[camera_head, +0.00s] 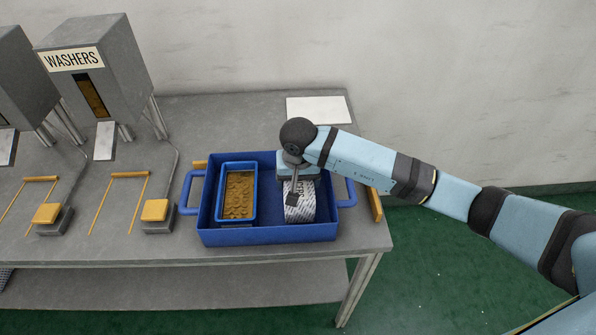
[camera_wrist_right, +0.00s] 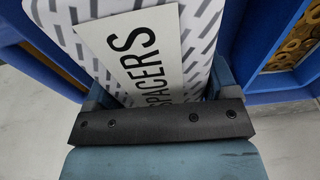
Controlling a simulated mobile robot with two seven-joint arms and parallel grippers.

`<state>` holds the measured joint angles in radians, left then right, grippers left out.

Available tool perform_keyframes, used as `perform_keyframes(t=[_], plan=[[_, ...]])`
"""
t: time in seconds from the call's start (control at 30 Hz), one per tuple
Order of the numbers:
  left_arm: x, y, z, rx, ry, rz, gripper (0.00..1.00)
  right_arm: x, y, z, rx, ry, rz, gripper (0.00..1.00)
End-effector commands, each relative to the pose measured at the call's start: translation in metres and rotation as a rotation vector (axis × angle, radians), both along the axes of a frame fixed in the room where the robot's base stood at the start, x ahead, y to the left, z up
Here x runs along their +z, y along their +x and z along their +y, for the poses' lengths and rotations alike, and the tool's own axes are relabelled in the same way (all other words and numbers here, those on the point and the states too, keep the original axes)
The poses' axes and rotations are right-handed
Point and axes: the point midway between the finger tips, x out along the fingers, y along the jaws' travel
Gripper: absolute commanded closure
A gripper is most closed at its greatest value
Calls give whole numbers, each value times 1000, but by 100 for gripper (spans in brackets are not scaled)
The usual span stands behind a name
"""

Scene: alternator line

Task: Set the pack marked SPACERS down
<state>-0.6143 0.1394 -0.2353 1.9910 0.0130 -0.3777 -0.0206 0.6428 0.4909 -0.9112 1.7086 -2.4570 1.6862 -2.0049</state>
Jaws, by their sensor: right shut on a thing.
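The pack marked SPACERS (camera_head: 299,208) is white with dark dashes and a white label. It is in the right half of a blue tote (camera_head: 262,236) on the bench. My right gripper (camera_head: 297,190) is shut on the pack from above; the wrist view shows the label and patterned side of the pack (camera_wrist_right: 190,30) close up against the gripper. I cannot tell whether the underside of the pack touches the tote floor. My left gripper is not in view.
A smaller blue bin (camera_head: 222,217) holding brass-coloured rings fills the tote's left half. The tote has handles at both sides. A grey WASHERS dispenser (camera_head: 120,60) with a yellow pad (camera_head: 155,210) stands left. A white sheet (camera_head: 318,110) lies behind.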

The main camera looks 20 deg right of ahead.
Motion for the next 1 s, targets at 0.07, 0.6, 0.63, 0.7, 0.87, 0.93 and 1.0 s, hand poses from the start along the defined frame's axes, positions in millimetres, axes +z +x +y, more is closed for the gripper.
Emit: perform_keyframes(t=[0.07, 0.6, 0.63, 0.7, 0.87, 0.93, 1.0], plan=[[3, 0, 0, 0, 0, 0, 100, -9, 0, 1, 0, 2, 1, 89], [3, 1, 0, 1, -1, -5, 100, -26, 0, 0, 1, -1, 1, 11], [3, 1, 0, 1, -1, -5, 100, -25, 0, 0, 1, -1, 1, 4], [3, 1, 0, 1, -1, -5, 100, -25, 0, 0, 1, -1, 1, 0], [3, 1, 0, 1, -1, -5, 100, -25, 0, 0, 1, -1, 1, 0], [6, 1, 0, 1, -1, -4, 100, -23, 0, 0, 0, 0, 1, 0], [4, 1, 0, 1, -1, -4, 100, -19, 0, 0, 1, 0, -1, 0]])
